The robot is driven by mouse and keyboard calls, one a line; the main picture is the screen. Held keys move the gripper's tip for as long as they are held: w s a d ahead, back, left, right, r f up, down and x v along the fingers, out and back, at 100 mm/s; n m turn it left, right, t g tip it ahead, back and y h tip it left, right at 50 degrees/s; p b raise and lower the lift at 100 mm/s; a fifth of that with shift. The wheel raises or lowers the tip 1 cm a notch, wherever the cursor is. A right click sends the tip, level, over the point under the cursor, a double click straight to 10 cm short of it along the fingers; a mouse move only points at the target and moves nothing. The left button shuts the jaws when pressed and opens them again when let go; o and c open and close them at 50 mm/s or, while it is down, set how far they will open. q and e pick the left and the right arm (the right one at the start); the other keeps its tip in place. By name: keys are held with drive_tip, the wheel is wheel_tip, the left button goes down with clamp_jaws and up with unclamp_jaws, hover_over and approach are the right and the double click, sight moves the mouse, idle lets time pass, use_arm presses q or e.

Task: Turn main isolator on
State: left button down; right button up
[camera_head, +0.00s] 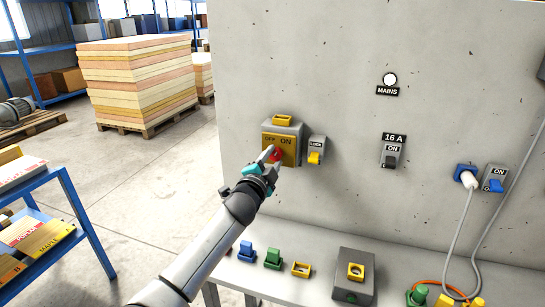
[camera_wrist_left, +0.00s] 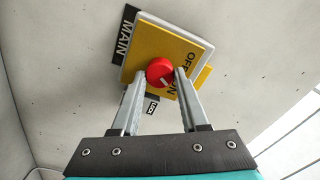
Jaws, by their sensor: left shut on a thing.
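The main isolator is a yellow plate (camera_head: 290,147) with OFF and ON lettering, on a grey box on the wall. Its red round knob (camera_wrist_left: 160,71) shows clearly in the left wrist view, with a short white mark on its lower right part. In the head view only a bit of red shows between the fingers. My left gripper (camera_head: 273,158) is shut on the knob, one finger on each side. In the left wrist view the fingers (camera_wrist_left: 160,76) reach up to it, and part of ON is hidden. My right gripper is not in view.
A LOCK switch with a yellow lever (camera_head: 315,157) is close to the right of the isolator. Further right are a 16 A switch (camera_head: 391,152), a white MAINS lamp (camera_head: 390,79) and a plugged blue socket (camera_head: 462,172). A bench (camera_head: 240,276) with small coloured parts runs below.

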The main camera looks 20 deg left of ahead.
use_arm(q)
drive_tip(key=shift+m, duration=1.6)
drive_tip(key=shift+c, duration=2.1)
unclamp_jaws()
drive_tip(key=shift+s+p, duration=0.35)
drive_tip(key=shift+s, duration=0.15)
drive_tip(key=s, duration=1.4)
drive_tip(key=shift+a+p, duration=0.25)
drive_tip(key=shift+p, duration=0.05)
drive_tip(key=shift+s, duration=0.1)
